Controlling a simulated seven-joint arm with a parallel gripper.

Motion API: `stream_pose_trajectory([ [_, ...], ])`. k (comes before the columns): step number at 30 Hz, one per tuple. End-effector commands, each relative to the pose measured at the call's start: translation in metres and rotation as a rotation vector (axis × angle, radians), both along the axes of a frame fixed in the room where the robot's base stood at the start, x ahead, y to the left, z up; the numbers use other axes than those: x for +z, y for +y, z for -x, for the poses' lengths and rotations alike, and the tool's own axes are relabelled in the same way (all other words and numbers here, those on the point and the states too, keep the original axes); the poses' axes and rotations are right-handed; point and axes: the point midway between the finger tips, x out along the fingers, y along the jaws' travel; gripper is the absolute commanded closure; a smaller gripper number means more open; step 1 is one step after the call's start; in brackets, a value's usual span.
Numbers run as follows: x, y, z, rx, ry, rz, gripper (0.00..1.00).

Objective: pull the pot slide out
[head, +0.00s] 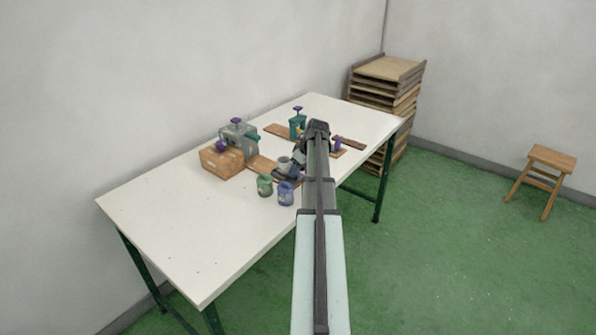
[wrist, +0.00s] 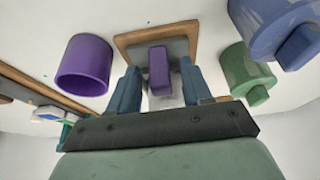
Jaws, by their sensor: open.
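A purple upright handle (wrist: 158,72) stands on a grey plate (wrist: 180,47) set on a wooden board (wrist: 124,40) in the wrist view; this looks like the pot slide. My gripper (wrist: 160,68) is open, with one blue finger on each side of the handle. I cannot tell whether either finger touches it. In the head view my arm hides most of the gripper and the handle. A purple pot (wrist: 84,66) is left of the fingers in the wrist view. A green pot (head: 265,185) and a blue pot (head: 286,193) stand near the table's front edge.
A grey machine with purple knobs (head: 238,140) stands behind a wooden box (head: 222,161). A grey cup (head: 284,164) is left of my arm. A green device (head: 297,126) stands farther back. The white table's (head: 175,230) left part is clear. Stacked trays (head: 385,85) and a stool (head: 550,160) are beyond.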

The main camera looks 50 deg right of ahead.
Motion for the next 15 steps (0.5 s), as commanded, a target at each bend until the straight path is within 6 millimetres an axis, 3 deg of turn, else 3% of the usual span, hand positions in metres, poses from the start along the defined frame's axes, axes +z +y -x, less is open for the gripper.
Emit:
stream_pose_trajectory([
  [15, 0.083, 0.0, 0.034, -0.001, -0.001, 0.003, 0.51],
])
